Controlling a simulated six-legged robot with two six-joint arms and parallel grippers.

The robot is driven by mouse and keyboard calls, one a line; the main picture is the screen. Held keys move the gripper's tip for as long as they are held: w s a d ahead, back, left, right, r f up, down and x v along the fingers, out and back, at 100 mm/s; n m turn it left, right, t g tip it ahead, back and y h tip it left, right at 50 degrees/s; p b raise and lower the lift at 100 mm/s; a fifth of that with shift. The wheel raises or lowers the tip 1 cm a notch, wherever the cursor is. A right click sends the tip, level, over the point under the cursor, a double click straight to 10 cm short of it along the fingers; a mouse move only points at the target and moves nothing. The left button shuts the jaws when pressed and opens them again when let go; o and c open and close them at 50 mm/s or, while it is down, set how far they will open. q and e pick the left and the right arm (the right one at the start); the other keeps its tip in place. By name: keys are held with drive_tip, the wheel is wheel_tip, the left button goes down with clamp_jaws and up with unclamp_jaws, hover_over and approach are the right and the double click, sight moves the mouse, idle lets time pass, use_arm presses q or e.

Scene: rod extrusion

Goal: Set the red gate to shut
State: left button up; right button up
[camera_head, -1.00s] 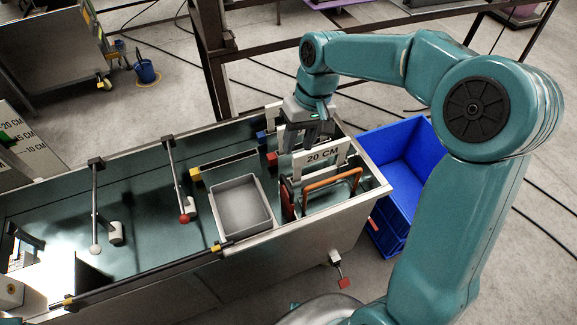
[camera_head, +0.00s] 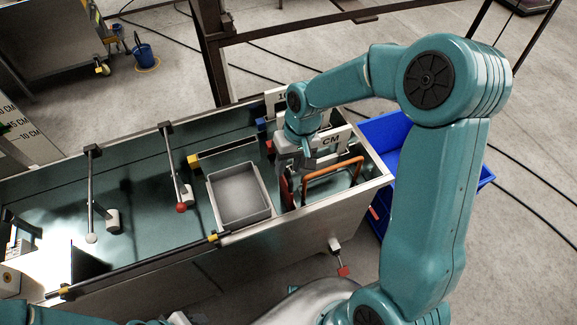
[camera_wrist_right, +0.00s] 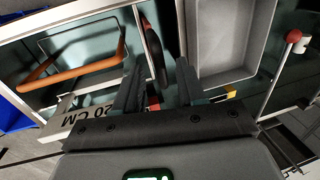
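A dark-edged red handle (camera_wrist_right: 153,48), which looks like the red gate's, stands upright in the trough's right end in the right wrist view. In the head view part of the red handle (camera_head: 285,190) shows just below my right gripper (camera_head: 292,168). In the right wrist view my right gripper (camera_wrist_right: 158,80) is open, with one finger on each side of the handle's line. I cannot tell whether the fingers touch it. The rest of the gate is hidden. My left gripper is out of view; only bits of my left arm show at the bottom left.
An orange bar handle (camera_head: 333,178) stands just right of the gripper, in front of a "20 CM" sign (camera_head: 335,141). A grey tray (camera_head: 238,196) lies to the left. Levers with a red knob (camera_head: 181,208) and a white knob (camera_head: 91,238) stand farther left. A blue bin (camera_head: 385,135) is beyond the right end.

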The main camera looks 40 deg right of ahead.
drive_tip(key=shift+a+f, duration=0.1)
drive_tip(key=shift+f, duration=0.6)
clamp_jaws()
drive_tip(key=b, duration=0.5)
hover_over(286, 194)
drive_tip(key=d, duration=0.1)
wheel_tip(286, 194, down, 7)
drive_tip(key=shift+w+r, duration=0.1)
drive_tip(key=shift+r, duration=0.25)
unclamp_jaws()
drive_tip(key=shift+w, duration=0.1)
